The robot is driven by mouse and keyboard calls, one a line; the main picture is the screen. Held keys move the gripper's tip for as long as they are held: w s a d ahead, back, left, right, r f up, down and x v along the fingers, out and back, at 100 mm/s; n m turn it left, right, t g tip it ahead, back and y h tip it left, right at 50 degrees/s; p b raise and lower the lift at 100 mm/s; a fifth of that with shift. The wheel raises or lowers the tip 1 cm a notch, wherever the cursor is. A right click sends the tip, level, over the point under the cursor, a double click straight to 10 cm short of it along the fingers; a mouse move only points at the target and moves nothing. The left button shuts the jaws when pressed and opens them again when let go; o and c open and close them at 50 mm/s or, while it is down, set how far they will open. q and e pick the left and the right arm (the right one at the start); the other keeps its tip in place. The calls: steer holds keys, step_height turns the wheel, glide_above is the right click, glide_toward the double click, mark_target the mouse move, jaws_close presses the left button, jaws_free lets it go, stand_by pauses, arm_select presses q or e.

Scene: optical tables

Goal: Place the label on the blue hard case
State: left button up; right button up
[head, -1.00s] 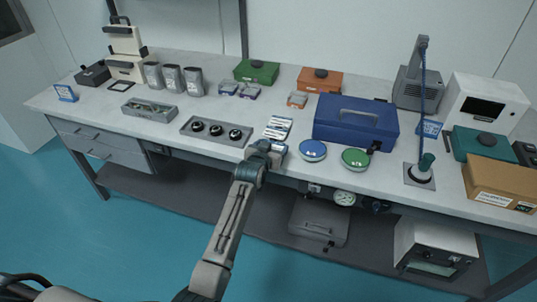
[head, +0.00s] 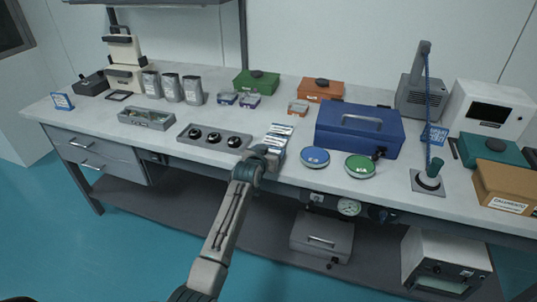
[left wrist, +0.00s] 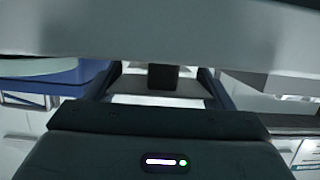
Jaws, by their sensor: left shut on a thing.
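The blue hard case (head: 358,130) stands closed on the table, right of centre, with a grey handle on its lid. My left gripper (head: 272,156) is at the table's front edge, left of the case and apart from it. It is shut on a thin pale piece, apparently a label, mostly hidden by the gripper in the head view. In the left wrist view a white strip (left wrist: 157,101) shows between the fingers. My right gripper is not in view.
A grey tray with black knobs (head: 214,139) lies left.

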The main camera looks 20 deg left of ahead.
arm_select(q)
steer(key=shift+f, duration=0.2)
steer(key=o, duration=0.7)
steer(key=shift+o, duration=1.2)
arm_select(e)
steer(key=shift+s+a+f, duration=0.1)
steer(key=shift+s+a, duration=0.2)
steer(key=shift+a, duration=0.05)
arm_select(q)
steer(key=shift+f+b, duration=0.15)
steer(key=shift+b, duration=0.5)
steer(key=b+v, duration=0.1)
steer(key=v, duration=1)
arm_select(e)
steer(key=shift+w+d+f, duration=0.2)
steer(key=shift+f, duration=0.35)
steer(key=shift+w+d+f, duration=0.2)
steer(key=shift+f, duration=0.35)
arm_select(q)
steer(key=shift+w, duration=0.1)
